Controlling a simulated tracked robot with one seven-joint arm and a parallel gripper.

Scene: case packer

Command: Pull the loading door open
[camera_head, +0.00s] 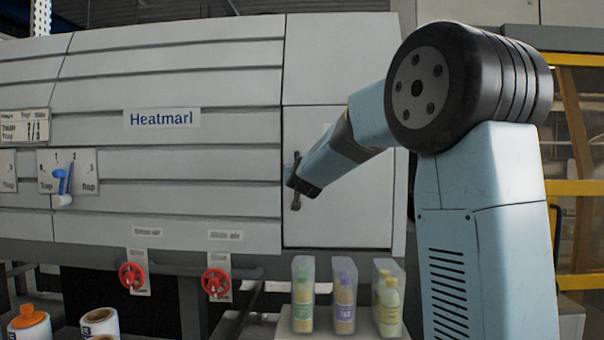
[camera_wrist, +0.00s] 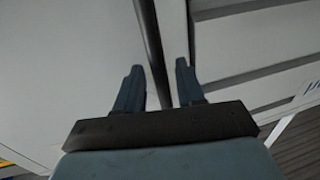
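The loading door (camera_head: 345,215) is a light grey panel at the right end of the large machine, and it looks flush with the housing around it. Its dark upright bar handle (camera_head: 296,200) is near the door's left edge, partly hidden by my arm. My gripper (camera_head: 294,180) is at the handle in the head view. In the wrist view my gripper (camera_wrist: 160,66) has its two blue fingers apart, with the dark handle bar (camera_wrist: 150,40) running between them. Gaps show on both sides of the bar. The door surface (camera_wrist: 80,60) fills the left of that view.
Below the machine front are two red valve wheels (camera_head: 132,276) (camera_head: 215,282). Several bottles in clear cases (camera_head: 303,295) stand below the door. A blue lever (camera_head: 63,182) is on a plate at left. A yellow frame (camera_head: 580,188) stands at right, behind my arm.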

